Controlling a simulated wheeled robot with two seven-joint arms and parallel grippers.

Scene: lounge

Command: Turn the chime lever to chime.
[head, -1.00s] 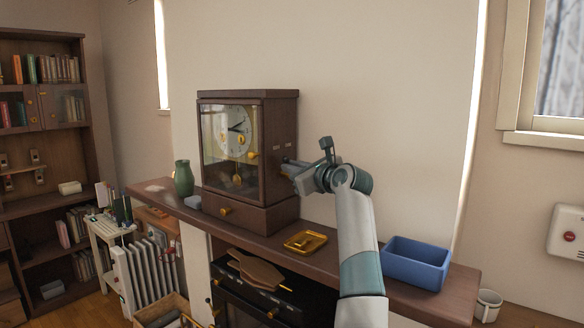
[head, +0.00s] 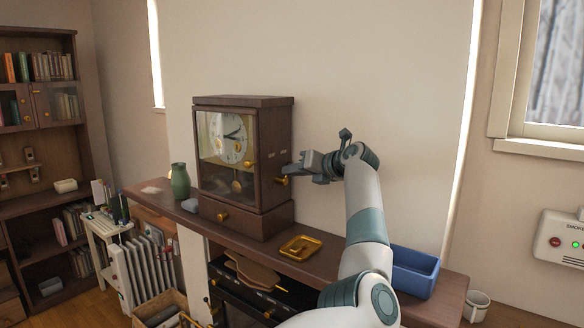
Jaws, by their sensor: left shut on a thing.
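The dark wooden clock (head: 272,157) stands on the mantel shelf, its glass front showing a white dial and a pendulum. A brass lever (head: 281,181) sticks out of its right side, below small pale labels too small to read. My left gripper (head: 290,171) is at that side, its fingers shut on the lever. The fingers partly hide the lever, so its exact setting cannot be told. My right gripper is out of view.
On the shelf, a green vase (head: 180,181) stands left of the clock, a brass tray (head: 301,246) lies in front to the right, and a blue bin (head: 414,272) sits partly behind my arm. The wall right of the clock is bare.

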